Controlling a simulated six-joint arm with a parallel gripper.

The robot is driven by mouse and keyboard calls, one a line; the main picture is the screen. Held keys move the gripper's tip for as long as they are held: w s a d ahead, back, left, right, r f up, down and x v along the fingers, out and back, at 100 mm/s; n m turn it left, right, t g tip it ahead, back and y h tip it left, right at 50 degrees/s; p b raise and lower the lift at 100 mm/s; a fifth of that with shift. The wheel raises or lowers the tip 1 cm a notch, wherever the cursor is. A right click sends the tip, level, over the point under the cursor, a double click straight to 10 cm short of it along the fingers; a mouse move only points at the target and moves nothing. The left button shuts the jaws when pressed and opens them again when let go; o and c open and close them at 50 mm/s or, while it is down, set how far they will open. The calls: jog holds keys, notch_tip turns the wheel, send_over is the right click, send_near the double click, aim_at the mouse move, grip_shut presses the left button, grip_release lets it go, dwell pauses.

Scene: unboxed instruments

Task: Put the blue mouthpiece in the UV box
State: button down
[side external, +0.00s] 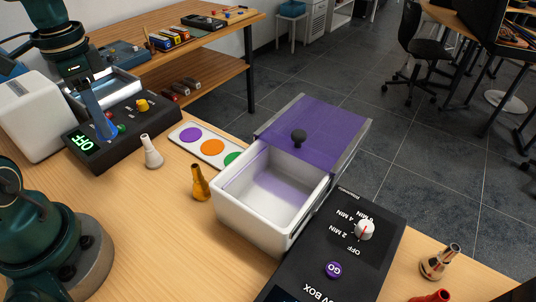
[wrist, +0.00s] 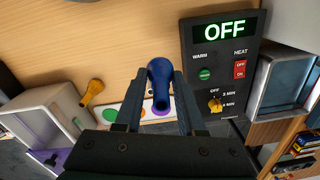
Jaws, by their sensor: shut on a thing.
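In the side view the gripper hangs over the black OFF-display unit at the left, and the mouthpiece is hard to tell from the fingers. The UV box (side external: 239,215) is a white bin at centre with its purple lid (side external: 325,128) slid back, so the inside is open and looks empty. Its black panel (side external: 310,262) has a dial and a purple GO button. The gripper is well left of the box.
A grey-white mouthpiece (side external: 152,153) and a gold one (side external: 200,183) stand between gripper and box. A card with coloured circles (side external: 187,148) lies behind them. The black OFF-display unit (side external: 118,122) is below the gripper.

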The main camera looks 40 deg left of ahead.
jog(key=shift+s+a+r+n, duration=0.25)
jog(key=shift+n, duration=0.05)
jog(key=shift+a+r+n, duration=0.1)
jog(key=shift+r+n, duration=0.15)
jog(key=shift+n, duration=0.35)
jog(key=w+d+r+n, duration=0.2)
jog(key=w+r+n, duration=0.1)
jog(key=w, duration=0.4)
jog(key=w+d+m, duration=0.1)
jog(key=w+d, duration=0.2)
jog(key=d, duration=0.6)
jog(key=w+d, duration=0.4)
jog(key=d, duration=0.4)
jog(key=s+d+f+m, duration=0.2)
jog(key=s+d+m, duration=0.2)
jog(key=d, duration=0.8)
jog(key=shift+w+a+f, duration=0.1)
jog(key=shift+a+f, duration=0.05)
jog(key=shift+f, duration=2.5)
jog(key=shift+w+a+f, duration=0.1)
jog(key=shift+a+f, duration=0.05)
jog(key=shift+f, duration=2.5)
jog(key=shift+f, duration=0.4)
